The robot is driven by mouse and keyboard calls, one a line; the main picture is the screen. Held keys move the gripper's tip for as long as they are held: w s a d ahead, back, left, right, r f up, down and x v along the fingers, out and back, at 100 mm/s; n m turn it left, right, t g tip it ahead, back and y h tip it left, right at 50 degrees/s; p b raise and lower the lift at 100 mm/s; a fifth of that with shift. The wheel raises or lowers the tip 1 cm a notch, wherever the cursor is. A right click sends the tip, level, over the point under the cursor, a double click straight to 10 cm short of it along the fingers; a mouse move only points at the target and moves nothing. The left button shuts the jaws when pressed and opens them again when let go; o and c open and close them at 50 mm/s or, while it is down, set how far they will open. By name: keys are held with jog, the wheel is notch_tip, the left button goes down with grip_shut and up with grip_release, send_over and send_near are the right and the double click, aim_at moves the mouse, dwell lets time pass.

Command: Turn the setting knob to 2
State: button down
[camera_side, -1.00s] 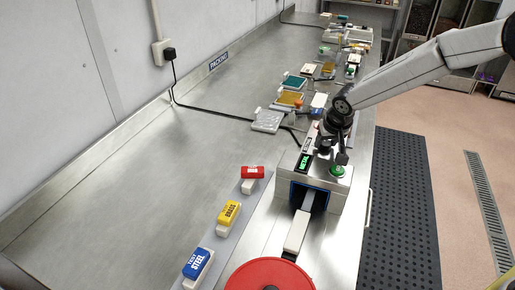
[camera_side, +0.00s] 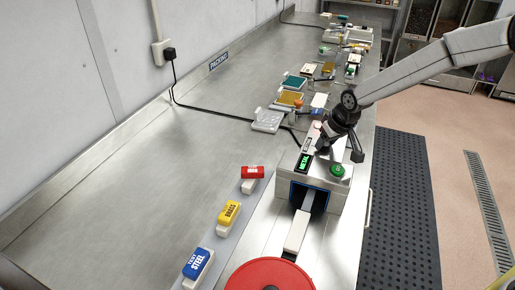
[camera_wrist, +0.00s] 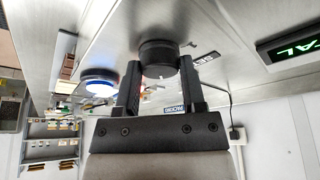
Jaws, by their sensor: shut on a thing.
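The setting knob (camera_wrist: 158,57) is a round black ribbed knob on the metal face of the detector unit, upper middle in the wrist view. My gripper (camera_wrist: 159,80) has one black finger on each side of the knob and is shut on it. In the side view my gripper (camera_side: 326,142) is down at the top of the metal box (camera_side: 318,183), and it mostly hides the knob. A partly covered label (camera_wrist: 204,60) lies beside the knob. I cannot read the knob's pointer or any numbers.
A green-lit display (camera_side: 304,163) reading METAL and a green button (camera_side: 337,171) are close to my gripper on the box. Red, yellow (camera_side: 229,212) and blue (camera_side: 198,263) test blocks stand at the left. Open bench lies left of the box.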

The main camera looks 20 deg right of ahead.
jog(key=shift+d+n+y, duration=0.1)
jog(key=shift+n+y, duration=0.7)
jog(key=shift+n, duration=1.3)
jog(key=shift+n+g+y, duration=0.5)
jog(key=shift+n+g, duration=0.2)
jog(key=shift+n, duration=1.1)
jog(key=shift+c, duration=0.9)
grip_release()
jog(key=v, duration=0.7)
jog(key=shift+d+r, duration=0.2)
jog(key=shift+r, duration=0.15)
jog(key=shift+s, duration=0.15)
jog(key=s+d+f+m+h, duration=0.1)
jog(key=s+m, duration=0.3)
jog(key=s, duration=0.7)
jog(key=s+d+f+m+h, duration=0.1)
jog(key=s+f+m, duration=0.3)
jog(key=s, duration=0.8)
jog(key=shift+d+m+g+h, duration=0.25)
jog(key=shift+m+g+h, duration=0.05)
jog(key=shift+h, duration=0.2)
